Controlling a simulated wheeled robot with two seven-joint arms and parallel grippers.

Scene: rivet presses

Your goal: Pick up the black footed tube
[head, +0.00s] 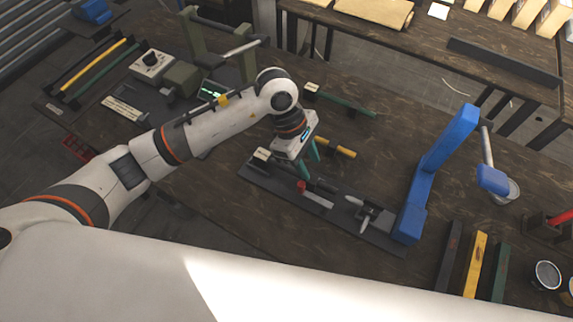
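A black tube (325,186) lies at the left part of a long dark base plate (345,222). A cream foot block (260,156) stands at the left end of that plate and seems to belong to the tube; the stretch between them is partly hidden by my gripper. My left gripper (309,167) points down at the tube, its two green fingers apart. It looks open, with nothing clearly held. Whether the fingers touch the tube I cannot tell. My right gripper is not in view.
A blue press frame (437,170) rises at the plate's right end. A red-tipped grey piece (316,200) lies beside the tube. A yellow tube (340,149) and a green tube (348,104) lie behind. Coloured bars (475,264) lie at lower right.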

